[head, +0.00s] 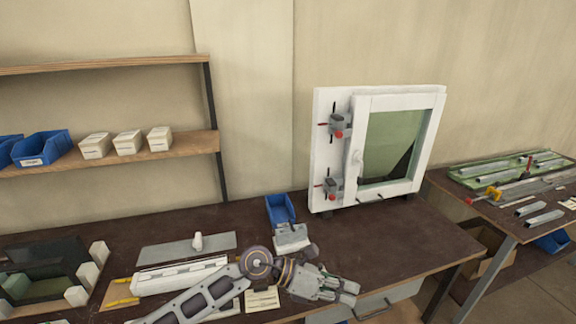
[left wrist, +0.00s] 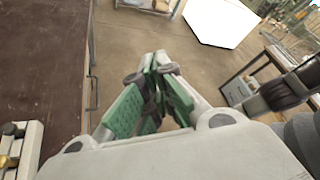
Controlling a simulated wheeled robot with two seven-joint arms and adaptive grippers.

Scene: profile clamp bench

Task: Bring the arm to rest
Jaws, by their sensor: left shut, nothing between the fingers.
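My left arm comes in from the lower left in the head view and reaches over the front of the brown workbench (head: 400,243). Its gripper (head: 348,289) is shut and empty, pointing right near the bench's front edge. In the left wrist view the green-padded fingers of the left gripper (left wrist: 158,68) meet at their tips with nothing between them. Beyond them I see the floor, with the bench edge at left. My right gripper is not in view.
A white window frame (head: 402,95) with two red-handled clamps stands at the back right of the bench. A blue bin (head: 281,209) stands near the arm. A white profile (head: 180,276) lies beside the arm. A second table (head: 480,205) stands at right. The bench's right end is clear.

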